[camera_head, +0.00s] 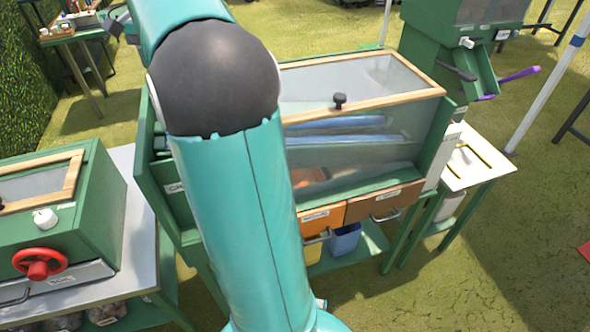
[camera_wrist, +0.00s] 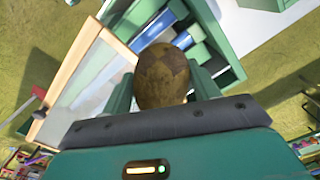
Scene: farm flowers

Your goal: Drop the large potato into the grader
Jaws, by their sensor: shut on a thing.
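A brown potato (camera_wrist: 162,76) is held between the two fingers of my gripper (camera_wrist: 163,85) in the wrist view. In that view the potato is in front of the green grader (camera_wrist: 232,62), whose blue rollers (camera_wrist: 197,54) show behind it. In the head view my teal arm covers the left part of the grader (camera_head: 432,135), and my gripper and the potato are hidden. The grader has a wood-framed clear lid (camera_head: 350,82) with a black knob, blue rollers inside, and an orange drawer (camera_head: 318,217) and a brown drawer (camera_head: 385,202) below.
A green machine with a red handwheel (camera_head: 40,263) stands on a table at the left. Another green machine (camera_head: 462,40) with a purple-handled lever stands at the back right. A white-topped side table (camera_head: 480,165) adjoins the grader. Open grass lies at the right.

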